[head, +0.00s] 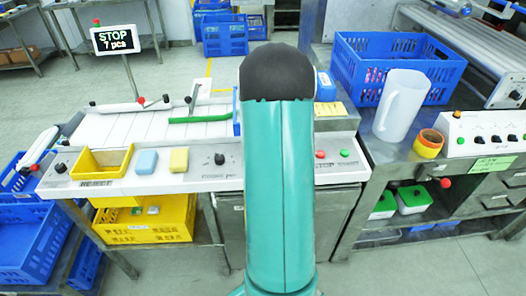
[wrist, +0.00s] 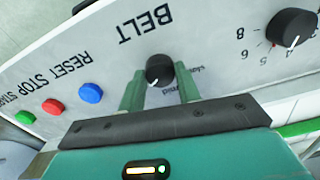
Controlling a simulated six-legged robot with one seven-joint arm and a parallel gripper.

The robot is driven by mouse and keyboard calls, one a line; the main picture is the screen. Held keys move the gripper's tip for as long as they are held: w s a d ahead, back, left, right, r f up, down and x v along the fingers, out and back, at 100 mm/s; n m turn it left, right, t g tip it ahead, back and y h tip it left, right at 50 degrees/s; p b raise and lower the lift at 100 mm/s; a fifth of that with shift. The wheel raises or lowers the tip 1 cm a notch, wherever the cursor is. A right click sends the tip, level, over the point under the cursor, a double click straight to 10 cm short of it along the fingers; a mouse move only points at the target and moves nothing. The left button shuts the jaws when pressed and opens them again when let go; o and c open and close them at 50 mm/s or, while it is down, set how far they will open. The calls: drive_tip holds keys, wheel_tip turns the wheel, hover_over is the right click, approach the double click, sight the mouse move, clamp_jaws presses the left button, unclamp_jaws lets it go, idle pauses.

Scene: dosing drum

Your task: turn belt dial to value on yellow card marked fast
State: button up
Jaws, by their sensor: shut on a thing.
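The belt dial (wrist: 159,69) is a small black knob on a pale panel, near the printed word BELT, in the wrist view. My gripper (wrist: 159,80) has its two green fingers on either side of this knob and is shut on it. Small print beside the fingers is partly covered, and I cannot read the dial's setting. In the head view my own arm hides the gripper and the belt dial. A yellow card (head: 330,109) lies just right of my arm in the head view; its writing is too small to read.
Another black dial (wrist: 291,27) with a number scale is at the right in the wrist view. Blue (wrist: 91,93), red (wrist: 53,107) and green (wrist: 25,117) buttons sit at the left. A jug (head: 402,105) and a blue crate (head: 396,67) stand right of my arm.

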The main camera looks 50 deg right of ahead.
drive_tip(key=o, duration=1)
wheel_tip(320, 180, up, 14)
drive_tip(key=shift+f, duration=0.1)
idle(0.5)
